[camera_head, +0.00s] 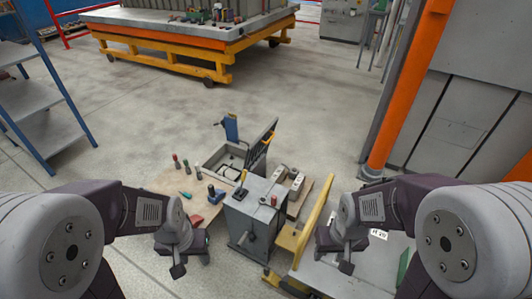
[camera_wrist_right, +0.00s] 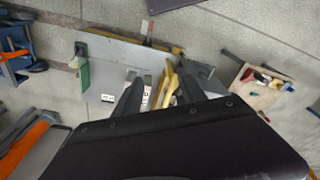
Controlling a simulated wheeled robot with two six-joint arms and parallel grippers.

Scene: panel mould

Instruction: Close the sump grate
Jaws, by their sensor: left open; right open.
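The sump (camera_head: 212,158) is a square, light-rimmed opening near the middle of the head view. Its dark grate (camera_head: 262,145) stands raised and steeply tilted at the right side of the opening, so the sump is uncovered. A grey box in front hides the grate's lower part. My left gripper (camera_head: 182,268) is at the lower left, nearer to me than the sump and apart from the grate. My right gripper (camera_head: 343,262) is at the lower right, over a grey plate and apart from the grate. In the right wrist view, its two dark fingers (camera_wrist_right: 156,82) are spread with nothing seen held.
A grey box (camera_head: 252,215) with levers stands between my grippers and the grate. Hand tools (camera_head: 186,170) lie on a board at left. A yellow-edged grey plate (camera_head: 330,282) is at right. An orange post (camera_head: 402,95) stands further right.

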